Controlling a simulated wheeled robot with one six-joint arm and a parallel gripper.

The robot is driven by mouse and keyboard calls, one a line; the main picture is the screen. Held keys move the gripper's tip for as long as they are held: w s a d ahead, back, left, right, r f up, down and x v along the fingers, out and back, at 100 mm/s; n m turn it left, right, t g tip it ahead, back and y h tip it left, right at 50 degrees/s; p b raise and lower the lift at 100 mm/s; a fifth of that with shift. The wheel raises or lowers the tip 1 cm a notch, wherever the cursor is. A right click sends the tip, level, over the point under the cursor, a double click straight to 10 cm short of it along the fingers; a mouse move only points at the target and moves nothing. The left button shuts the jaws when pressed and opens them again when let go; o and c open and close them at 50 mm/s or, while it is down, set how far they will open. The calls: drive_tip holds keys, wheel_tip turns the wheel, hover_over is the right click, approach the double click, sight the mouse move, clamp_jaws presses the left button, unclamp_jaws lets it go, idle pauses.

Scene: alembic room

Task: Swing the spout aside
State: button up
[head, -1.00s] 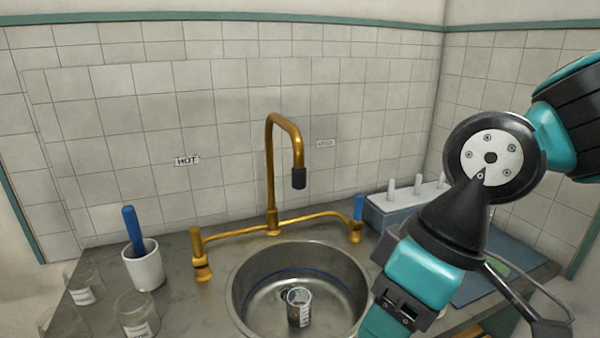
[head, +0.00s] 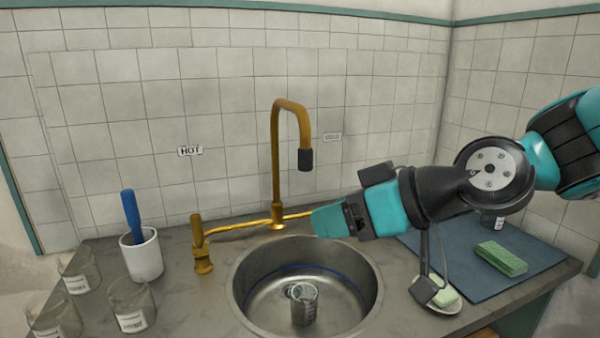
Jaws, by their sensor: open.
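The brass spout (head: 276,150) rises from the tap behind the sink and hooks over to the right. Its dark nozzle (head: 305,160) hangs above the sink's back part. My gripper (head: 320,222) reaches in from the right, low and to the right of the spout's post, over the sink's back right rim. It is open and appears apart from the spout; its fingertips are hard to make out. The arm hides the right end of the brass tap bar (head: 240,228) and the blue handle there. The left brass handle (head: 198,240) is in plain view.
The steel sink (head: 245,285) holds a glass beaker (head: 304,303). A white cup (head: 142,258) with a blue-handled tool and several glass beakers (head: 128,305) stand at left. A green sponge (head: 502,258) lies on a blue mat (head: 470,280). The wall is close behind the spout.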

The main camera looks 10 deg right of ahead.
sight(310, 150)
drive_tip(key=w+d+r+m+t+b, duration=0.2)
drive_tip(key=w+d+t+b, duration=0.1)
drive_tip(key=w+d+t, duration=0.45)
drive_tip(key=shift+h, duration=0.5)
drive_tip(key=p+x, duration=0.3)
drive_tip(key=x, duration=0.2)
drive_tip(key=p+x, duration=0.4)
drive_tip(key=x, duration=0.1)
drive_tip(key=r+p+x, duration=0.1)
drive_tip(key=p+x, duration=0.3)
drive_tip(key=x, duration=0.1)
drive_tip(key=shift+w+a+r, duration=0.1)
drive_tip(key=shift+w+a, duration=0.15)
drive_tip(key=shift+a, duration=0.2)
drive_tip(key=shift+p+x, duration=0.45)
drive_tip(key=shift+x, duration=0.35)
drive_tip(key=shift+c, duration=0.5)
clamp_jaws()
drive_tip(key=shift+d, duration=0.1)
